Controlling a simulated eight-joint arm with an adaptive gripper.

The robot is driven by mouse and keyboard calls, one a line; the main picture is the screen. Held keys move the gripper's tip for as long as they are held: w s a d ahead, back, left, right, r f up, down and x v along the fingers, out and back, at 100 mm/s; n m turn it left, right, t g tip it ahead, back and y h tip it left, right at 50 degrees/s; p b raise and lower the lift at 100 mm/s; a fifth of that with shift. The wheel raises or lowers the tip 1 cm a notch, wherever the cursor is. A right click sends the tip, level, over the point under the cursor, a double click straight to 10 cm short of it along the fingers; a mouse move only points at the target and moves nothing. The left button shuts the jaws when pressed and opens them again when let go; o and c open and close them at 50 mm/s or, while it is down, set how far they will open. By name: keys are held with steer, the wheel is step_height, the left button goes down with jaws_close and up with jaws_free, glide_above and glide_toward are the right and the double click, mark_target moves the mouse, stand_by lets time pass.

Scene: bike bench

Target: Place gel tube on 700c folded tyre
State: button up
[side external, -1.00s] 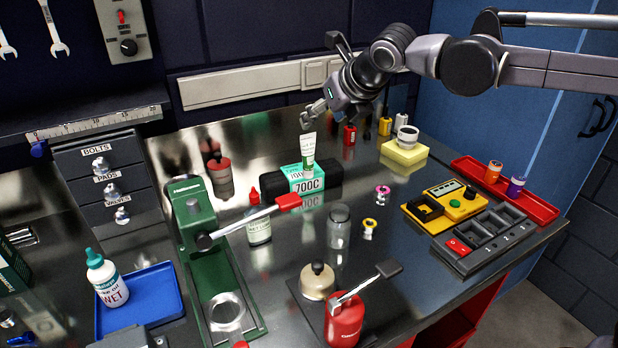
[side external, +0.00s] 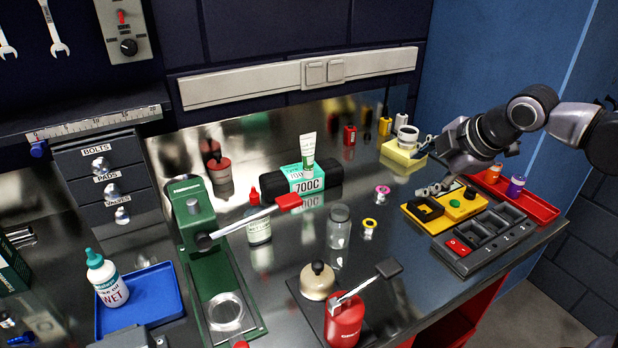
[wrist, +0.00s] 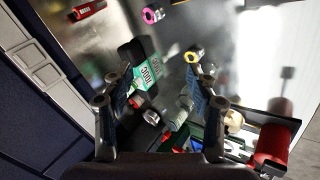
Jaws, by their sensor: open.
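The gel tube (side external: 308,147), white with green print, stands upright on top of the 700c folded tyre (side external: 273,186), a black roll with a teal label band, near the back wall. My gripper (side external: 434,188) is open and empty, well to the right of them, above the yellow tester. In the wrist view the open fingers of my gripper (wrist: 156,95) show at left and right, with the tyre's teal label (wrist: 148,70) beyond them. The gel tube is hard to make out in the wrist view.
A yellow block with a white cup (side external: 404,150) stands behind my gripper. A yellow tester (side external: 462,205), a grey tray (side external: 455,260) and a red tray (side external: 541,207) lie at the right. A green press (side external: 195,240) stands left of the tyre.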

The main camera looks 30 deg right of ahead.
steer(key=s+d+f+m, duration=0.1)
steer(key=s+f+m, duration=0.1)
steer(key=s+m, duration=0.1)
steer(key=s+d+f+m, duration=0.1)
steer(key=s+f+m, duration=0.2)
steer(key=m, duration=0.3)
steer(key=s+d+f+m, duration=0.1)
steer(key=s+f+m, duration=0.2)
steer(key=m, duration=0.1)
steer(key=shift+d+m+g, duration=0.15)
steer(key=shift+m+g, duration=0.25)
steer(key=shift+o, duration=0.4)
